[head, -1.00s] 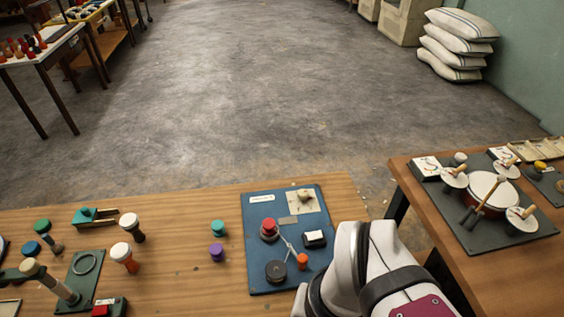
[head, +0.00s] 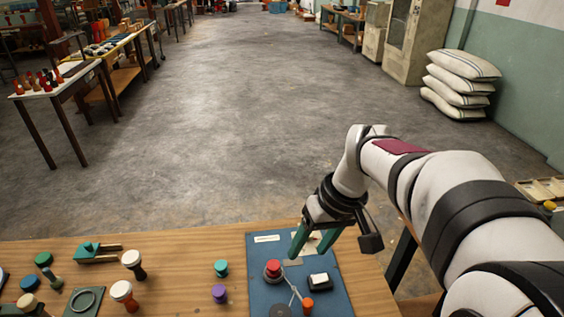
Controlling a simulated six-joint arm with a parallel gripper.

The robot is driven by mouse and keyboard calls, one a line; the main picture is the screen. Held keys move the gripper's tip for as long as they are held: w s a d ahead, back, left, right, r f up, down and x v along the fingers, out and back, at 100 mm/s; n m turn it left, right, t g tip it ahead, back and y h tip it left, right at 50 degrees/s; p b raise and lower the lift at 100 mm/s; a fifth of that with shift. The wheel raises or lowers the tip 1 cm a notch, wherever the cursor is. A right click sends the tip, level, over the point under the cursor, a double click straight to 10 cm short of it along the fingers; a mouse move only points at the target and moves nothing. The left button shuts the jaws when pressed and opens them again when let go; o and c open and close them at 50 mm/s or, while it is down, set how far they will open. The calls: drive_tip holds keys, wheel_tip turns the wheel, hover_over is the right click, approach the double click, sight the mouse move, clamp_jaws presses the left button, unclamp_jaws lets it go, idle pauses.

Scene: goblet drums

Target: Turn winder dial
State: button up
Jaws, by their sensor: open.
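A blue board (head: 262,254) lies on the wooden table and carries several fittings. A red knob (head: 273,267) sits on a grey round base near its middle. A black round dial (head: 281,310) is at the near edge, partly cut off by the frame. An orange knob (head: 307,304) and a white-topped block (head: 319,280) are to the right. I cannot tell by label which part is the winder dial. My gripper (head: 308,251), with teal fingers, is open and empty above the board's far right part. It mostly hides the pale plate (head: 297,264) and its small knob.
Teal (head: 221,268) and purple (head: 218,293) pegs stand left of the board. White-topped drum shapes (head: 133,262), a teal clamp-like tool (head: 92,253) and a green plate are farther left. Bare tabletop lies between. My arm covers much of the right side.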

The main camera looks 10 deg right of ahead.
drive_tip(key=shift+o, duration=0.3)
drive_tip(key=w+d+f+n, duration=0.2)
drive_tip(key=w+d+n, duration=0.1)
drive_tip(key=w, duration=0.5)
drive_tip(key=shift+d+f+t, duration=0.25)
drive_tip(key=shift+d+t, duration=0.05)
drive_tip(key=shift+d, duration=0.35)
drive_tip(key=w+d+f+n+t, duration=0.1)
drive_tip(key=w+d+f+n, duration=0.4)
drive_tip(key=w, duration=0.4)
drive_tip(key=shift+m, duration=0.4)
drive_tip(key=x, duration=1)
drive_tip(key=d+x, duration=0.1)
drive_tip(key=x, duration=0.4)
drive_tip(key=shift+w+f, duration=0.15)
drive_tip(key=shift+f, duration=0.25)
clamp_jaws()
